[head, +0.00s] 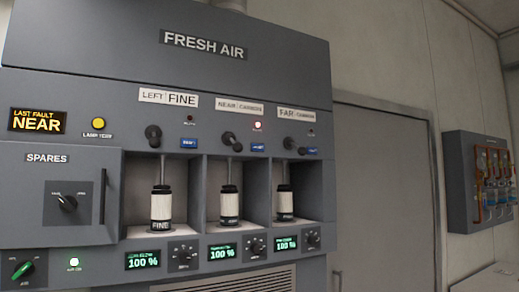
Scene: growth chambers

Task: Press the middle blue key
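The middle blue key (257,148) is a small blue rectangle on the grey panel, under the "NEAR" label (239,107) and right of a black knob (231,139). A left blue key (189,143) sits under the "LEFT FINE" label, and a right blue key (314,150) under the "FAR" label. Nothing touches the middle key. Neither of my grippers shows in the head view.
Below the keys, three bays hold black-and-white cartridges, the middle one (229,205) among them. Displays below read 100 %. A "LAST FAULT NEAR" sign (37,120) glows at left. A spares door with a handle (102,196) is at lower left. A grey door (384,195) stands right.

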